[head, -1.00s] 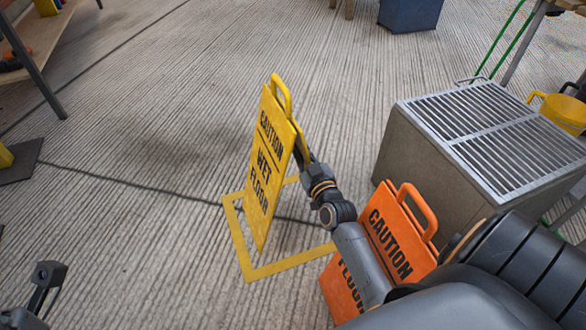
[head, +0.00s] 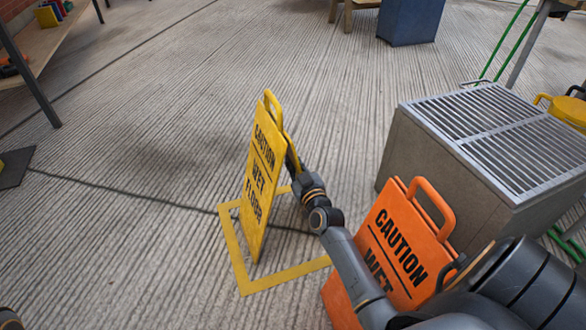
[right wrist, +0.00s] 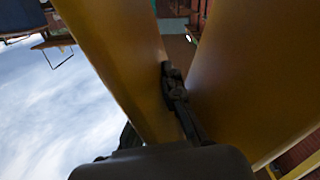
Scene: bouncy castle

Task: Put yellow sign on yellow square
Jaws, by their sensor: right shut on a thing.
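The yellow caution sign (head: 262,175) stands upright, slightly tilted, over the left part of the yellow square outline (head: 284,281) on the floor. Its lower edge appears inside the outline; I cannot tell if it touches the floor. My right gripper (head: 291,153) is shut on the yellow sign from its right side, below the handle, and its fingers are mostly hidden behind the panel. In the right wrist view, the sign's yellow panels (right wrist: 245,75) spread to both sides of the dark fingers (right wrist: 178,98).
An orange caution sign (head: 402,240) stands right of the square, partly behind my right arm. A grey block with a metal grate (head: 490,120) stands behind it. A blue bin (head: 408,22) is at the back, and shelving (head: 40,45) is at upper left.

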